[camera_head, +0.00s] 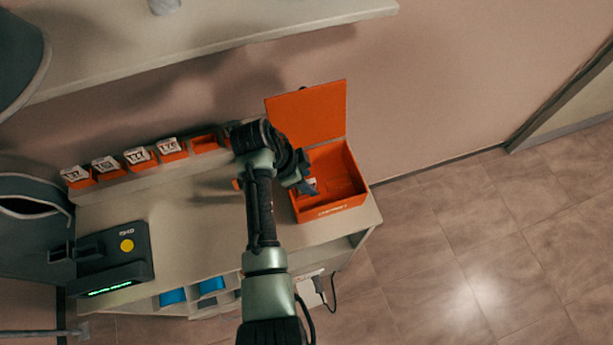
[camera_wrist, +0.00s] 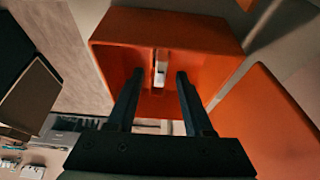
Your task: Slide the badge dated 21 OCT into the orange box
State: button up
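The orange box (camera_head: 340,207) stands open at the right end of the counter, with its lid (camera_head: 310,115) raised at the back. My gripper (camera_head: 306,184) reaches down into or just over the box's left part. In the wrist view the two fingers (camera_wrist: 154,76) are spread apart, with a gap on both sides of a small white and grey badge (camera_wrist: 160,70). The badge shows narrow, inside the orange box (camera_wrist: 205,35), beyond the fingertips. It also shows beside the gripper in the head view (camera_head: 312,184). Its date is not readable.
Several badges (camera_head: 137,156) stand in orange holders along the back ledge; the holder (camera_head: 204,143) nearest the box is empty. A dark device (camera_head: 115,265) with a yellow dot sits at the counter's left. Mid-counter is clear. A shelf (camera_head: 200,35) overhangs behind.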

jog(key=b+v, duration=0.2)
jog(key=v, duration=1.1)
